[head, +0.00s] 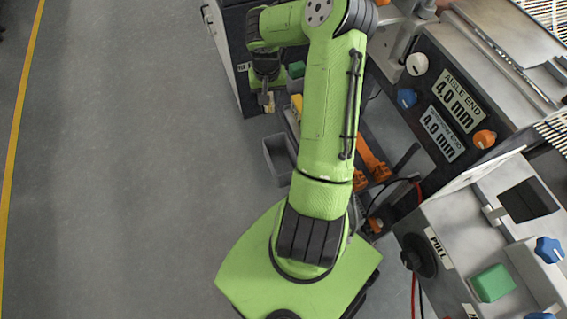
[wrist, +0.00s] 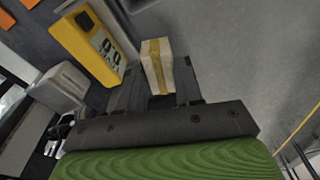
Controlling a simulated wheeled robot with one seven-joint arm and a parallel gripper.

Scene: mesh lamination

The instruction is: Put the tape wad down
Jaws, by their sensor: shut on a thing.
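The tape wad (wrist: 157,65), a small cream block with a yellow-brown band, is held between the fingertips of my gripper (wrist: 158,88) in the wrist view. Its outer end sticks out past the fingers. In the head view my gripper (head: 265,97) hangs down at the top centre, beside the dark machine side and over the edge of the grey floor.
A grey open bin (head: 278,160) is below my gripper in the head view. A yellow device with a display (wrist: 95,45) and a pale grey block (wrist: 60,87) are left in the wrist view. Machine panels with knobs fill the right; open floor (head: 120,170) lies left.

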